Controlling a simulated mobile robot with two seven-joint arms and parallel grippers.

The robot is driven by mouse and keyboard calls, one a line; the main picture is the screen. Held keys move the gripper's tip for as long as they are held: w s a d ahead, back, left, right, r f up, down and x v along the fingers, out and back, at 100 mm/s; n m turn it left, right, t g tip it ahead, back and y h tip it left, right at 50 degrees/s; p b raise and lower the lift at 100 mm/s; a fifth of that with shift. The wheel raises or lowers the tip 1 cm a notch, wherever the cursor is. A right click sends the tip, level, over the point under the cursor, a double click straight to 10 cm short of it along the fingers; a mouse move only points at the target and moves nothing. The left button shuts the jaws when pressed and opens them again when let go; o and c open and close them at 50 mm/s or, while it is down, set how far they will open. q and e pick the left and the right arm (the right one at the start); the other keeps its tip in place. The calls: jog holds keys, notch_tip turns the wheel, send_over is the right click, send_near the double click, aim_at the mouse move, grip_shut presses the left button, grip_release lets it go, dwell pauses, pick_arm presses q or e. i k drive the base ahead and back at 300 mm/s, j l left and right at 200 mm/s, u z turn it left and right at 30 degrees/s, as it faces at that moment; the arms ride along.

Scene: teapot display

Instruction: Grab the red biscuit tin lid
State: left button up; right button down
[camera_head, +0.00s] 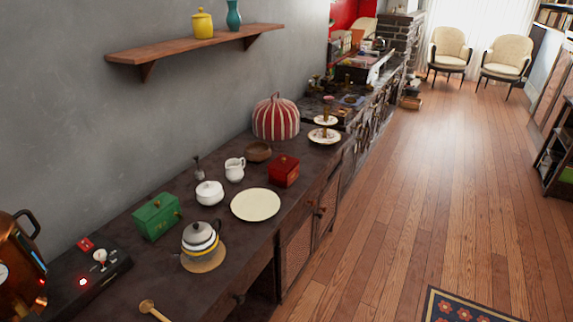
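In the head view a small red box-shaped tin (283,173), which looks like the biscuit tin, stands upright on the dark countertop, right of the middle row of crockery. Its lid (284,163) appears to be in place on top, with a small knob or mark that is too small to make out. A cream plate (255,205) lies in front of it and a brown bowl (258,151) stands behind it to the left. Neither of my grippers shows in this view.
A green tin (157,216), white sugar pot (209,193), white jug (235,169) and stacked teapot (201,240) stand to the left and front. A striped tea cosy (276,117) and tiered stand (325,131) are behind. The wooden floor (430,200) to the right is open.

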aim_at(283, 163)
jog(key=i+l+u, duration=0.1)
jog(key=u, duration=0.8)
jog(key=i+l+u, duration=0.1)
jog(key=l+u, duration=0.55)
jog(key=l, duration=0.2)
jog(key=l+u, duration=0.3)
jog(key=l, duration=0.65)
jog(key=l+u, duration=0.1)
jog(key=l, duration=0.85)
